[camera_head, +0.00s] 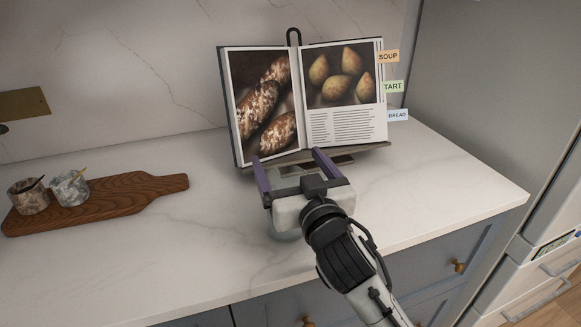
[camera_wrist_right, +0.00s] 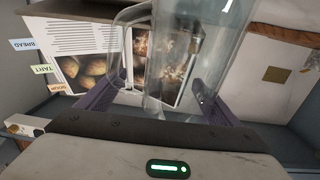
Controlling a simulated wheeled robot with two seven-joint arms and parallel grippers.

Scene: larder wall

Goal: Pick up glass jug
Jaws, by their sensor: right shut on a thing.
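The glass jug (camera_wrist_right: 172,62) is clear and see-through. In the right wrist view it stands between my purple fingers, with a curved glass handle on its left side. My right gripper (camera_wrist_right: 158,92) is shut on the jug. In the head view my right gripper (camera_head: 287,157) reaches in from the lower right over the counter, in front of the open book. There the jug is hard to make out, and a pale glassy edge shows under the gripper body. Whether the jug touches the counter cannot be told. My left gripper is not in view.
An open cookbook (camera_head: 345,125) with coloured tabs leans on a stand just behind the gripper. A wooden board (camera_head: 140,188) with two small marbled pots (camera_head: 70,187) lies at the left. The marble counter (camera_head: 430,185) is clear at the right and front.

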